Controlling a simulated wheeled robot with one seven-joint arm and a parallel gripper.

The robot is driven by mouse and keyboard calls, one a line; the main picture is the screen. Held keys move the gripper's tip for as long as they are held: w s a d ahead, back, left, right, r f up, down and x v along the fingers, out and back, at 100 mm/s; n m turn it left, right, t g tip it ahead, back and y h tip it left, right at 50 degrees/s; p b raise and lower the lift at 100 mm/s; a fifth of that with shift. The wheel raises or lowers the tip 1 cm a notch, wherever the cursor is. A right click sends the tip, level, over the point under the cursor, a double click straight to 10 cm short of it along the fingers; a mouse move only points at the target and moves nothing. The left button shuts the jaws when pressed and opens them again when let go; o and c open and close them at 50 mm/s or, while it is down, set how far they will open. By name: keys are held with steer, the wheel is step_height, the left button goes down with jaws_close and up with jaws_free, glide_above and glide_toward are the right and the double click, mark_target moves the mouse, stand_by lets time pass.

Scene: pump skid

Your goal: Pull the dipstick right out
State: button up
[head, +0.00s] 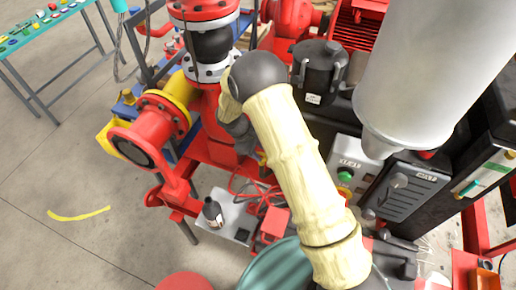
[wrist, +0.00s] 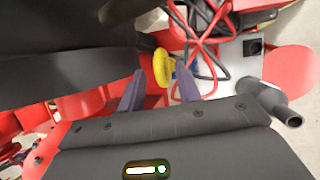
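A yellow handle (wrist: 161,72), which looks like the dipstick's grip, shows in the wrist view between and just beyond my fingertips. Its lower part and any rod below it are hidden. My gripper (wrist: 159,84) is open, with one dark purple finger on each side of the handle. A gap shows on both sides, wider on the left. In the head view, a small yellow patch (head: 262,157) beside my arm may be the same handle. My arm hides most of the gripper there.
Red and black hoses (wrist: 205,45) lie close beyond the handle. A dark body (wrist: 70,55) crowds the left of the wrist view. A grey pipe stub (wrist: 285,112) is at right. A control box (head: 350,165) stands right of my arm.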

mark_target(258, 153)
steer(key=shift+f, duration=0.1)
jaws_close()
step_height(258, 153, up, 9)
steer(key=p, duration=0.3)
jaws_free()
stand_by(0.3)
